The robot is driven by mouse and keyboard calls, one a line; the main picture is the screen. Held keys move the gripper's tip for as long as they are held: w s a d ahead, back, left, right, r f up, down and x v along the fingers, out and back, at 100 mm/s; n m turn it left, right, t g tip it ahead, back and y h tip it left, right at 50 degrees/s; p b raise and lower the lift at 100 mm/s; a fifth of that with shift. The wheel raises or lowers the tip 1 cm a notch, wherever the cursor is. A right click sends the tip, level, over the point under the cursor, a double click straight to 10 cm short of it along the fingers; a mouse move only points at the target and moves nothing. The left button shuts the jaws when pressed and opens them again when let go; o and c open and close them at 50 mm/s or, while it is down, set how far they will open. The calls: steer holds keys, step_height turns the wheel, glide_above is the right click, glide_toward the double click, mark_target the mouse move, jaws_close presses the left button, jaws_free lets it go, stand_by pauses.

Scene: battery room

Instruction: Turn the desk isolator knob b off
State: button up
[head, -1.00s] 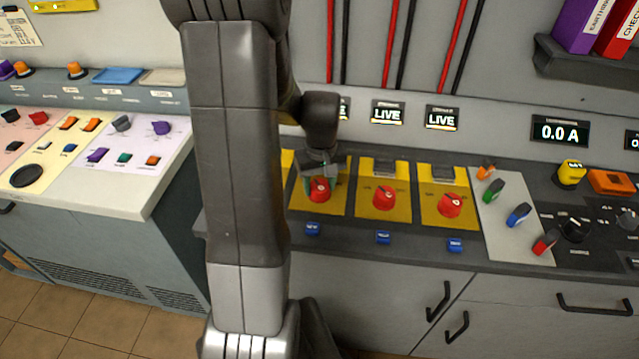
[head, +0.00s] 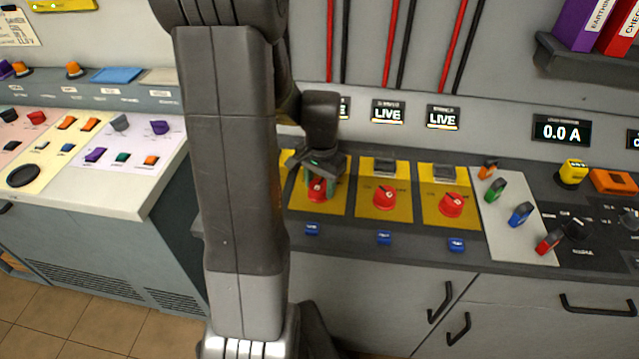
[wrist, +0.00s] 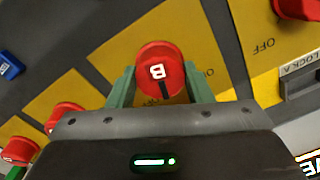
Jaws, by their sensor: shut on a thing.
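The isolator knob b (wrist: 158,66) is a round red knob with a white "B" and a dark pointer mark, on a yellow plate. My gripper (wrist: 160,86) has its two green fingers closed on opposite sides of this knob.
Two similar red knobs (head: 384,197) (head: 451,204) stand to the right, with blue switches (head: 384,238) in front. "LIVE" displays (head: 387,112) are on the wall behind. A grey plate (head: 505,235) with coloured knobs lies further right. My arm hides the desk to the left.

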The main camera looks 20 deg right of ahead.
mark_target(320, 186)
steer(key=m, duration=0.5)
steer(key=shift+m, duration=0.4)
stand_by(0.4)
steer(key=o, duration=1)
step_height(320, 186, up, 14)
steer(key=shift+s, duration=0.25)
steer(key=shift+f, duration=0.1)
steer(key=f, duration=1.4)
steer(key=shift+w, duration=0.25)
